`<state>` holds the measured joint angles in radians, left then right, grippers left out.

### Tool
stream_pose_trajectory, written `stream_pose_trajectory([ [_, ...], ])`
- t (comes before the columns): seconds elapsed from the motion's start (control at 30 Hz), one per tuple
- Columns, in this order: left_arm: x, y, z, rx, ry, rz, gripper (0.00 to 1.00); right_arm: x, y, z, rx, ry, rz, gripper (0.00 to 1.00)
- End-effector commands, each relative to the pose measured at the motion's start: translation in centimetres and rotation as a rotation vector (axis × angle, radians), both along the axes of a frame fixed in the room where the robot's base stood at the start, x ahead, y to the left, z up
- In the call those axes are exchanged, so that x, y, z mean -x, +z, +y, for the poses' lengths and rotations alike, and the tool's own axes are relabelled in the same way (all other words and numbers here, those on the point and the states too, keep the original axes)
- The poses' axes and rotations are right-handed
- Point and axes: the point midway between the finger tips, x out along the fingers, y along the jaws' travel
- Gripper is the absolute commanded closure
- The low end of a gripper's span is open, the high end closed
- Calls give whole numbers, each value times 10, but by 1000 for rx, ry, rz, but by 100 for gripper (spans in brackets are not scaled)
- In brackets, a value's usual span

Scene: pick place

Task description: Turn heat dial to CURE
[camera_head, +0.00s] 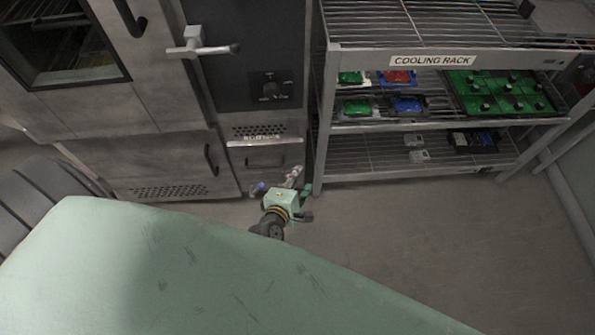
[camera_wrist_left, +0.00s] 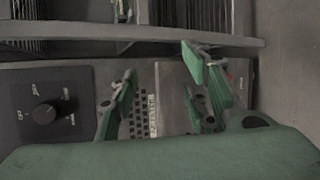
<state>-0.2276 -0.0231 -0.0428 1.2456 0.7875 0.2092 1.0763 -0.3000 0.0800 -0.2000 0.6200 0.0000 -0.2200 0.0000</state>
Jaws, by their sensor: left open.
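The heat dial (camera_head: 270,90) is a dark round knob on the black control panel of the oven, at the upper middle of the head view. It also shows in the left wrist view (camera_wrist_left: 44,113), at the left, with small markings around it that are too small to read. My left gripper (camera_head: 280,182) is below and slightly right of the dial in the head view, apart from it. Its green fingers are spread and empty in the left wrist view (camera_wrist_left: 160,68). My right gripper is not in view.
The oven door (camera_head: 130,100) with a window and a protruding handle (camera_head: 205,48) stands left of the panel. A cooling rack (camera_head: 327,130) with colored boards and a green tray (camera_head: 500,92) stands close on the right. Bare floor (camera_head: 420,235) lies in front.

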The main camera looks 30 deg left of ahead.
Motion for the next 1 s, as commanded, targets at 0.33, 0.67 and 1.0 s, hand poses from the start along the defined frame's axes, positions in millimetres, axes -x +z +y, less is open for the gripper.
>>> stream_pose_trajectory([
  [0.33, 29, -33, -14, -181, -158, 121, 57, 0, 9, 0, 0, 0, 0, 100],
  [0.67, 32, -38, -16, -202, -177, 134, 57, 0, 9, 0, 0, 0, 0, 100],
  [1.0, 32, -38, -16, -203, -178, 135, 57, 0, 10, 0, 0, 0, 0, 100],
])
